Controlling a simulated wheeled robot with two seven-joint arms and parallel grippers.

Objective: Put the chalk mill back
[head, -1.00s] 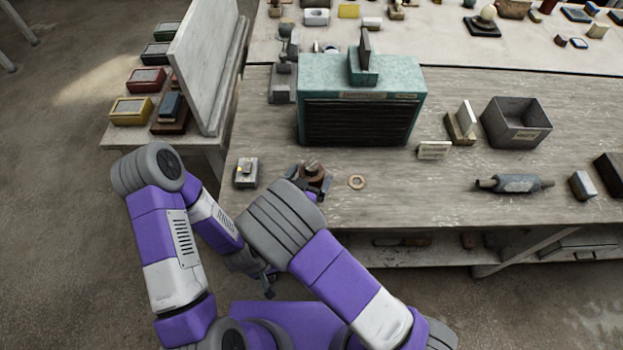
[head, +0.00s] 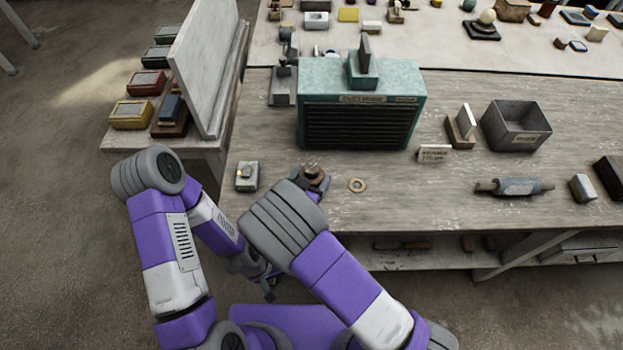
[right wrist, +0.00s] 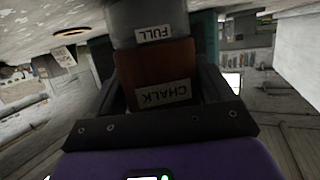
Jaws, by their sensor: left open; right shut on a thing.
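The chalk mill (head: 313,170) shows in the head view as a brown top near the bench's front left edge. In the right wrist view the mill (right wrist: 155,72) has a brown body with an upside-down CHALK label and a grey part with a FULL label. My right gripper (head: 311,182) is shut on it, one finger on each side. I cannot tell whether the mill touches the bench; my forearm partly hides it. My left gripper (head: 270,286) is open and empty, low in front of the bench edge.
A teal slatted cabinet (head: 362,120) stands behind. A grey bin (head: 516,126) and a roller (head: 515,187) are further right. Bench between ring and roller is clear.

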